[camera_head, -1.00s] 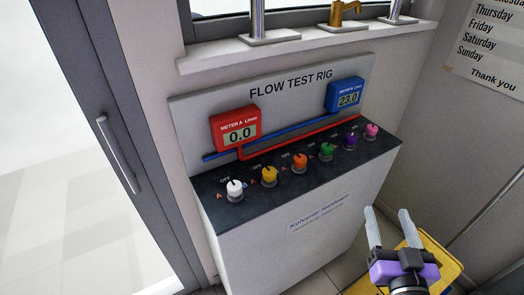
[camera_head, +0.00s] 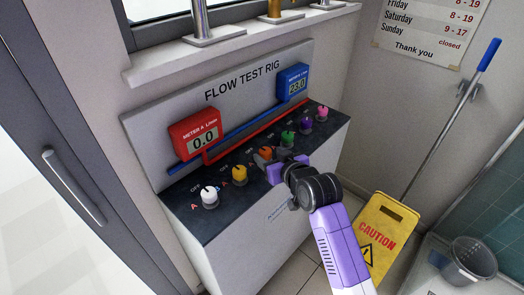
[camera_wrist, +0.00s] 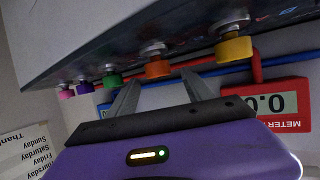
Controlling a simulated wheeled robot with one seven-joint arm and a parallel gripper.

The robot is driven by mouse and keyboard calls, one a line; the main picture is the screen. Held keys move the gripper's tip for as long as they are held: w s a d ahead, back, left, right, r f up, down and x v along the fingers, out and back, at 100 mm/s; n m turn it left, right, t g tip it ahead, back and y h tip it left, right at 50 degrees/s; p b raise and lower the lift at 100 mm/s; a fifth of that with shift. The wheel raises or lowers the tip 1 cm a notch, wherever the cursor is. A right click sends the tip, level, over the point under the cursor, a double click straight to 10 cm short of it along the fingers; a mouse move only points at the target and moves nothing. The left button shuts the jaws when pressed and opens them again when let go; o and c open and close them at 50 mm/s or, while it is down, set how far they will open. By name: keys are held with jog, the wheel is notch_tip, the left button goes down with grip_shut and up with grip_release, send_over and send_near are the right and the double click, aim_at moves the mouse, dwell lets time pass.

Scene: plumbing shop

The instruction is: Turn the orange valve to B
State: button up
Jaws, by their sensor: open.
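The orange valve (camera_head: 266,153) is a round knob on the dark sloped top of the flow test rig, between the yellow and green valves. My gripper (camera_head: 273,164) is right by it and partly covers its surroundings in the head view. In the wrist view, the orange valve (camera_wrist: 158,69) shows just beyond and between the tips of my two open grey fingers (camera_wrist: 161,80). I cannot tell whether the fingers touch it. The orange valve's pointer and lettering are too small or hidden to read.
The yellow valve (camera_head: 239,174) and green valve (camera_head: 288,138) flank it closely; white, purple and pink valves stand along the same row. Red meter A (camera_head: 195,134) reads 0.0; the blue meter (camera_head: 293,81) reads 23.0. A yellow caution sign (camera_head: 383,240) stands right of the rig.

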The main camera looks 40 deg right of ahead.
aim_at(266, 152)
jog(key=shift+x, duration=2.25)
jog(key=shift+d, duration=0.1)
jog(key=shift+r, duration=0.1)
grip_shut()
